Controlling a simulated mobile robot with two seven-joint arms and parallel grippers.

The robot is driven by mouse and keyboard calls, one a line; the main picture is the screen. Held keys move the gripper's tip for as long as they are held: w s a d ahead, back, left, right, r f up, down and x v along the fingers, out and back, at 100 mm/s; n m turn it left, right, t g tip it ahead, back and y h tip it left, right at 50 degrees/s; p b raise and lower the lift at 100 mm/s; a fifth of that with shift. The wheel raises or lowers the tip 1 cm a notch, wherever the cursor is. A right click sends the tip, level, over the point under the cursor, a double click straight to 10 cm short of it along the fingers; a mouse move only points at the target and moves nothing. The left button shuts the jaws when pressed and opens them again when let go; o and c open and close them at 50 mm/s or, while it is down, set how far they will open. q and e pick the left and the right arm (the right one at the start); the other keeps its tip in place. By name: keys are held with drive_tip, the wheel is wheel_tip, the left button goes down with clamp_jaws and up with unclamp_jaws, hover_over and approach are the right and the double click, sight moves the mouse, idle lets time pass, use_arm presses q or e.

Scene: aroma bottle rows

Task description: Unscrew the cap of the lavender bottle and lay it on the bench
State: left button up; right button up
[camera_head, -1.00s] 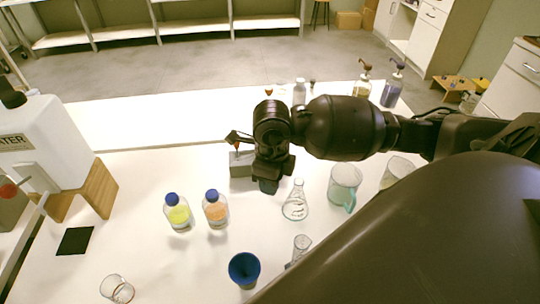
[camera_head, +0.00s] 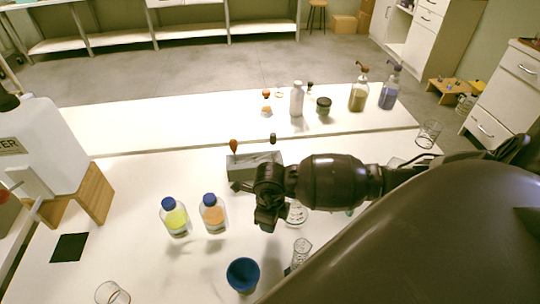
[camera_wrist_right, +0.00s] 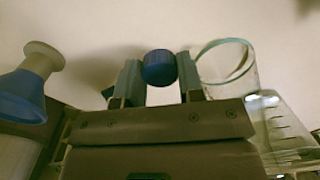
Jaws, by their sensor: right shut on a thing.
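My right gripper (camera_head: 268,218) points down above the bench (camera_head: 140,245), between the orange bottle and a flask. In the right wrist view its fingers (camera_wrist_right: 159,80) are shut on a blue cap (camera_wrist_right: 159,67). No bottle shows under the cap there, only pale surface. Two blue-capped bottles stand upright to the left in the head view, one with yellow liquid (camera_head: 175,221) and one with orange liquid (camera_head: 214,217). I cannot make out a blue-capped lavender bottle; my right arm may hide it. My left gripper is not in view.
A grey block (camera_head: 240,162) stands behind the gripper. A blue funnel (camera_head: 243,270), a glass cylinder (camera_head: 301,250) and a glass flask (camera_head: 297,213) are in front and right. Pump bottles (camera_head: 388,92) stand at the back. Bench left of the bottles is clear around a black mat (camera_head: 69,247).

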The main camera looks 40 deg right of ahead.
wheel_tip(320, 180, down, 4)
drive_tip(key=shift+s+r, duration=0.1)
drive_tip(key=shift+r, duration=0.1)
drive_tip(key=shift+f, duration=0.25)
drive_tip(key=o, duration=1)
drive_tip(key=shift+r, duration=0.15)
